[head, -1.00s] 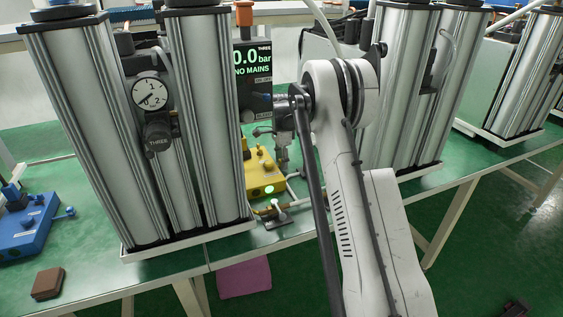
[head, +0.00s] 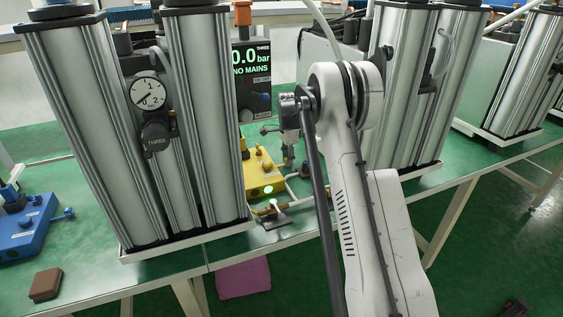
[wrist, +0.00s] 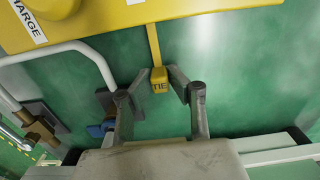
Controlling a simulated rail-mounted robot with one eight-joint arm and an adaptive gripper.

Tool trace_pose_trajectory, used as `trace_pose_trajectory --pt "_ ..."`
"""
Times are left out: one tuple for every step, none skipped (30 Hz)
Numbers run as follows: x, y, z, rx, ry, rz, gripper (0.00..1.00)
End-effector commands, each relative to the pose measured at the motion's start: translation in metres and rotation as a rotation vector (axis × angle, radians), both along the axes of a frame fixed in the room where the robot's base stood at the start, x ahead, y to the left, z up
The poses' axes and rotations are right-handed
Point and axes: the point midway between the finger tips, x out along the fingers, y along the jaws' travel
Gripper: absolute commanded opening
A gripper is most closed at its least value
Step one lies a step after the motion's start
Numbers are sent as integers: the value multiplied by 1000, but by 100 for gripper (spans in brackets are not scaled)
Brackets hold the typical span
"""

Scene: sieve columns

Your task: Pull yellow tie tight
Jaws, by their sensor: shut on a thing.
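The yellow tie (wrist: 154,45) is a thin strap running down from the edge of a yellow block (wrist: 130,10) in the wrist view. It ends in a small yellow tab marked TIE (wrist: 159,76). My gripper (wrist: 160,82) has its two fingers on either side of this tab and is shut on it. In the head view the yellow block (head: 258,172) sits on the green bench between two column units. My gripper (head: 288,152) hangs just right of it there; its fingertips and the tie are too small to make out.
Tall metal columns (head: 75,130) stand left of my arm and more columns (head: 400,90) to the right. A white pipe (wrist: 100,60) and a fitting (wrist: 38,120) lie left of my fingers. A display (head: 250,70) reads 0.0 bar, NO MAINS.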

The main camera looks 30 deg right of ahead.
Motion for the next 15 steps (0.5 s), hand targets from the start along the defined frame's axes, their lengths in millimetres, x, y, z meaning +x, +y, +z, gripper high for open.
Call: trace_pose_trajectory --pt "0 -4 0 -2 0 -1 0" --pt "0 -5 0 -2 0 0 0" --pt "0 -5 0 -3 -1 0 0" --pt "0 -5 0 -3 -1 0 0" --pt "0 -5 0 -3 -1 0 0" --pt "0 -5 0 -3 -1 0 0" --pt "0 -5 0 -4 -1 0 0" --pt "0 -5 0 -4 -1 -1 0" --pt "0 -5 0 -4 -1 -1 20" --pt "0 -6 0 -4 -1 -1 24" --pt "0 -5 0 -4 -1 -1 28" --pt "0 -5 0 -3 -1 -1 33" --pt "0 -5 0 -3 -1 -1 35" --pt "0 -5 0 -3 -1 0 35" --pt "0 -5 0 -3 -1 0 35"
